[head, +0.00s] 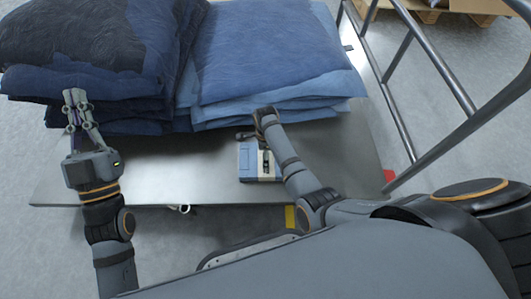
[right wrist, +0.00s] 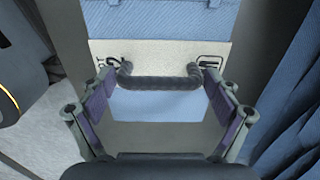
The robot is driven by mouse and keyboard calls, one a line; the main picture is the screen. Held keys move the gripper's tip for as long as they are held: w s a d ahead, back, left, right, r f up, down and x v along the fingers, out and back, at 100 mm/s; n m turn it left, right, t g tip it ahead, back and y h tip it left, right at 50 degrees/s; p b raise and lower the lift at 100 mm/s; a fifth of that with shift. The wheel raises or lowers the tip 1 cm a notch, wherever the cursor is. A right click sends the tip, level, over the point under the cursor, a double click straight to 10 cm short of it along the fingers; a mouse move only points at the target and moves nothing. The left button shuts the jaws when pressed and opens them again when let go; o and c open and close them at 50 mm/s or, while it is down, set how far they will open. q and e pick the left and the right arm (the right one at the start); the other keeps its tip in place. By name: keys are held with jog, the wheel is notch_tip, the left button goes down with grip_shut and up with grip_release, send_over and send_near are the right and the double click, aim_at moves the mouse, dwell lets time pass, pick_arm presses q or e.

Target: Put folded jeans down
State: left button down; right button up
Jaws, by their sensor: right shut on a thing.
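Folded jeans lie in two stacks on a grey platform. The left stack (head: 75,45) is dark blue to black on top, and the right stack (head: 265,50) is lighter blue. My left gripper (head: 76,98) is at the front edge of the dark stack, and whether it touches is unclear. The gap between its fingers is hard to judge.
The grey platform (head: 140,170) has bare surface in front of the stacks. A metal rail (head: 440,70) runs along the right side. A cardboard box (head: 480,5) on a wooden pallet stands at the back right.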

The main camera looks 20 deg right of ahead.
jog(key=shift+f, duration=0.1)
jog(key=o, duration=1.5)
jog(key=shift+o, duration=0.2)
